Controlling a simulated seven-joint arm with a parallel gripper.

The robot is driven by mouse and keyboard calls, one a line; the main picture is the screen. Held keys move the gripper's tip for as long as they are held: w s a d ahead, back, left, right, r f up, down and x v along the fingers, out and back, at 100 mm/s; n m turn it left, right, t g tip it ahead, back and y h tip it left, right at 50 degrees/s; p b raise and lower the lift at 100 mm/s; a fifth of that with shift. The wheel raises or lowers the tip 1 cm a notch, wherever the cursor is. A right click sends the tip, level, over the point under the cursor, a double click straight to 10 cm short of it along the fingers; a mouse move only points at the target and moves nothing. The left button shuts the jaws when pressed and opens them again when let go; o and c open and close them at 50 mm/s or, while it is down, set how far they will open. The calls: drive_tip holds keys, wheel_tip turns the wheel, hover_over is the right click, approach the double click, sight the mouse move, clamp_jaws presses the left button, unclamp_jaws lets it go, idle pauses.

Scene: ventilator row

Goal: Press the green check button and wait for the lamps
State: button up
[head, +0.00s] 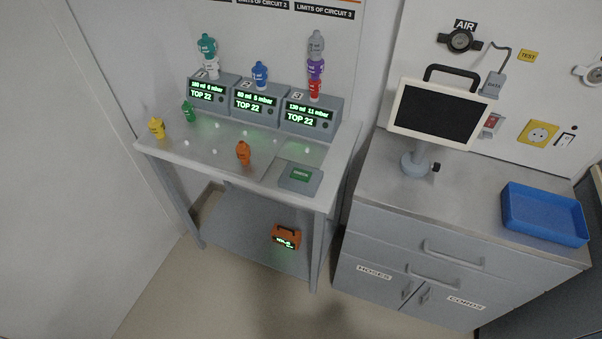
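The green check button (301,175) sits on a small grey box (298,186) at the front right of the table (225,150). Its lettering is too small to read. Three grey ventilator units, numbered 1 (206,90), 2 (256,102) and 3 (309,114), stand along the back with lit green displays reading TOP 22. A small round dark spot shows on the right of each front; I cannot tell if these are the lamps. Unit 1 bears a teal piece on a white one, unit 2 a blue one, unit 3 a grey, purple and red stack. My gripper is not in view.
Loose yellow (156,128), green (188,111) and orange (243,153) pieces stand on the table. An orange device (286,237) with a lit display is on the lower shelf. At right, a cabinet carries a dark-screened monitor (438,112) and a blue tray (543,214).

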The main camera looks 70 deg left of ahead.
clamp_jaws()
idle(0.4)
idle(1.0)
